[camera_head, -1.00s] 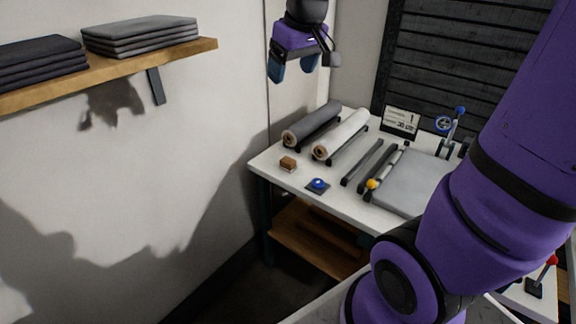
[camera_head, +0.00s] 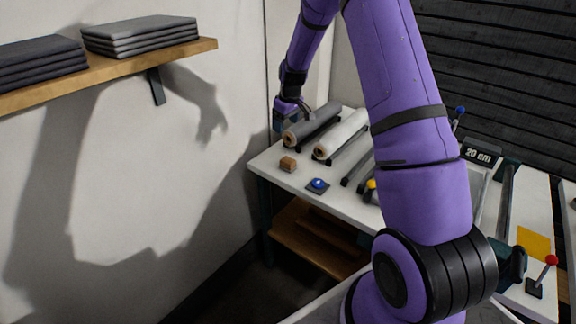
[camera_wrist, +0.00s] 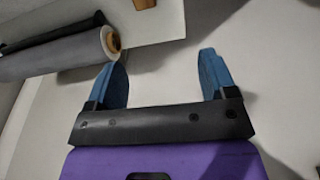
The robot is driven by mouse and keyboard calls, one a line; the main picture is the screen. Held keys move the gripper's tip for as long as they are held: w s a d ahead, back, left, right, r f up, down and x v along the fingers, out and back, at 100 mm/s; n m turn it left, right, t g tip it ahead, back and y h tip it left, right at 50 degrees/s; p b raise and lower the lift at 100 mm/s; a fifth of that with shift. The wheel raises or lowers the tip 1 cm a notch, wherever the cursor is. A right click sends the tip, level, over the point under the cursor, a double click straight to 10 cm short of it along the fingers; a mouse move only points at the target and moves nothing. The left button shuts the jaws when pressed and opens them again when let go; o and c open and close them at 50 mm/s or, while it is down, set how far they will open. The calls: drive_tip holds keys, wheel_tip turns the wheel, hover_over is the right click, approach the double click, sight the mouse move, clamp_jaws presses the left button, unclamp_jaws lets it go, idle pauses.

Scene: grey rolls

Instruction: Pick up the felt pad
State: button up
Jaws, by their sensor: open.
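I cannot tell for sure which thing is the felt pad. A flat yellow square (camera_head: 533,243) lies on the bench at the right in the head view. Folded grey sheets (camera_head: 140,38) and folded dark sheets (camera_head: 40,66) lie stacked on the wall shelf at upper left. My gripper (camera_head: 285,119) is by the wall, near the left end of the dark grey roll (camera_head: 315,125). In the wrist view my gripper (camera_wrist: 164,72) has its blue fingers wide apart with nothing between them. A roll's end (camera_wrist: 110,41) shows up and left of the fingers.
A white roll (camera_head: 342,134), a brown block (camera_head: 288,164) and a blue button (camera_head: 318,184) are on the white table (camera_head: 270,160). A 20 cm display (camera_head: 482,154) and a red-knobbed lever (camera_head: 543,275) are at right. My arm hides the table's middle.

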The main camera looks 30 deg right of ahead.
approach(288, 160)
drive_tip(key=shift+w+d+f, duration=0.15)
drive_tip(key=shift+w+f, duration=0.1)
drive_tip(key=shift+w, duration=0.2)
drive_tip(key=f, duration=0.5)
drive_tip(key=shift+w, duration=0.35)
drive_tip(key=shift+w+a+f, duration=0.1)
drive_tip(key=shift+a+f, duration=0.05)
drive_tip(key=shift+f, duration=1.25)
drive_tip(key=shift+a+f, duration=0.1)
drive_tip(key=shift+f, duration=1.25)
drive_tip(key=c, duration=1.1)
